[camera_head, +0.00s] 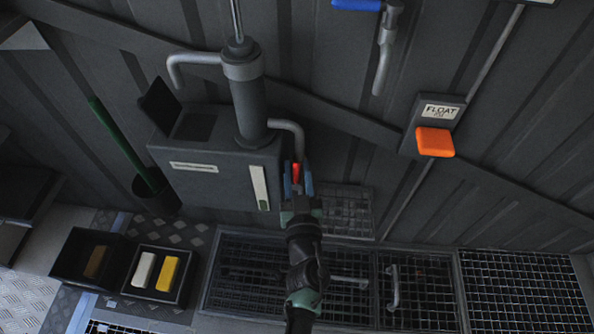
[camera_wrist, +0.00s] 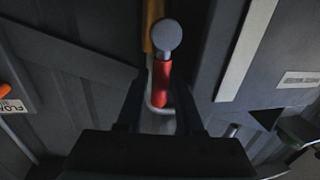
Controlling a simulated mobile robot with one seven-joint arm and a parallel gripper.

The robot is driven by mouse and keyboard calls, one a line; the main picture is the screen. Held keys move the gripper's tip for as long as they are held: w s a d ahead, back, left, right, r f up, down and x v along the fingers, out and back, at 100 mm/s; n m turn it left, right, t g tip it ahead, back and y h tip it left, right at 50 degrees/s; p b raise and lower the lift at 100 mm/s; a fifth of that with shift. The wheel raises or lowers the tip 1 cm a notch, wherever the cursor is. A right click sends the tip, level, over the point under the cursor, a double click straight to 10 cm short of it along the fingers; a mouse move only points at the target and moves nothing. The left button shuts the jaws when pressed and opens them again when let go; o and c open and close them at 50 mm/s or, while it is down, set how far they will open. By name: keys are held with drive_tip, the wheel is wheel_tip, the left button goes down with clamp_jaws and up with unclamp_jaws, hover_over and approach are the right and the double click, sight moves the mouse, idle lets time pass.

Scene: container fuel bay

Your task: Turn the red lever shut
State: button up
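The red lever (camera_head: 296,173) is at the lower right edge of the grey pump tank, below a bent grey pipe. In the wrist view the red lever (camera_wrist: 162,85) stands lengthwise, with a round grey end above it. My gripper (camera_head: 298,184) reaches up from below, its blue fingertips on either side of the red lever. In the wrist view my gripper (camera_wrist: 161,108) is open, with dark fingers left and right of the lever and gaps beside it. The lever's base is partly hidden.
The grey tank (camera_head: 215,180) carries an upright pump cylinder (camera_head: 247,95) and a pale gauge strip. An orange float switch (camera_head: 435,142) is on the wall at right. A blue-handled valve (camera_head: 357,4) is above. Bins with coloured blocks (camera_head: 160,275) and floor gratings (camera_head: 520,285) lie below.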

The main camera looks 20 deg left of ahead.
clamp_jaws()
idle(1.4)
